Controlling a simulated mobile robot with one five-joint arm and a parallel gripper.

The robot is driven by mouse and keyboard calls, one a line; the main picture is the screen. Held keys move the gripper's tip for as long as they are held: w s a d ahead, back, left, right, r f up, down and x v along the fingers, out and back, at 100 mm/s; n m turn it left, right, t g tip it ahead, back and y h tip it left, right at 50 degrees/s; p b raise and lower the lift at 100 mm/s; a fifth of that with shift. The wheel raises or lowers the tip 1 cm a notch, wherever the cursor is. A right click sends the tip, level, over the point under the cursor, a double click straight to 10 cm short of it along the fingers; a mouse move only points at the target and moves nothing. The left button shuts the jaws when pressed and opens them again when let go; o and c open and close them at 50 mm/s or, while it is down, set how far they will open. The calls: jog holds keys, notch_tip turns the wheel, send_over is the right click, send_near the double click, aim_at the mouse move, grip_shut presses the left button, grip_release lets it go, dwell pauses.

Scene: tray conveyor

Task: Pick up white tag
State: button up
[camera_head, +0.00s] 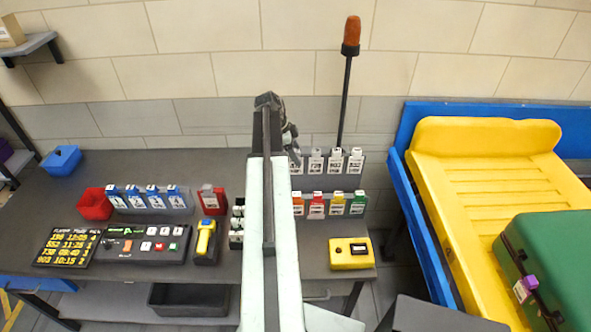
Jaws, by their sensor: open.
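A row of white tags (336,160) with dark printed labels stands in the upper part of a dark rack (326,182) at the back of the table, just right of my arm. The leftmost of them is partly covered by my arm. My gripper (290,133) is at the far end of my raised arm, in front of the wall and beside the left end of the white row. Its jaws are small and dark here; they are open, with nothing seen between them. I cannot tell its exact distance from the tags.
Orange, red, yellow and green tags (337,204) stand in a lower row. Blue tags (152,197) fill a grey rack at left, near a red bin (95,204), display panel (68,247) and yellow scanner (205,240). A yellow box (351,253) sits front right; a blue-framed conveyor (425,236) carries a green case (553,258).

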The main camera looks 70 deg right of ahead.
jog(key=shift+r, duration=0.15)
grip_shut()
jog(key=shift+r, duration=0.2)
jog(key=r+p, duration=0.4)
jog(key=p, duration=0.1)
jog(key=r+p, duration=0.2)
jog(key=r, duration=0.1)
jog(key=shift+a+p, duration=0.25)
jog(key=shift+p, duration=0.1)
jog(key=w+a, duration=0.7)
jog(key=w, duration=0.5)
jog(key=shift+f+b, duration=0.2)
jog(key=shift+b, duration=0.1)
notch_tip(320, 180, up, 6)
jog(key=p, duration=0.6)
jog(key=shift+r, duration=0.25)
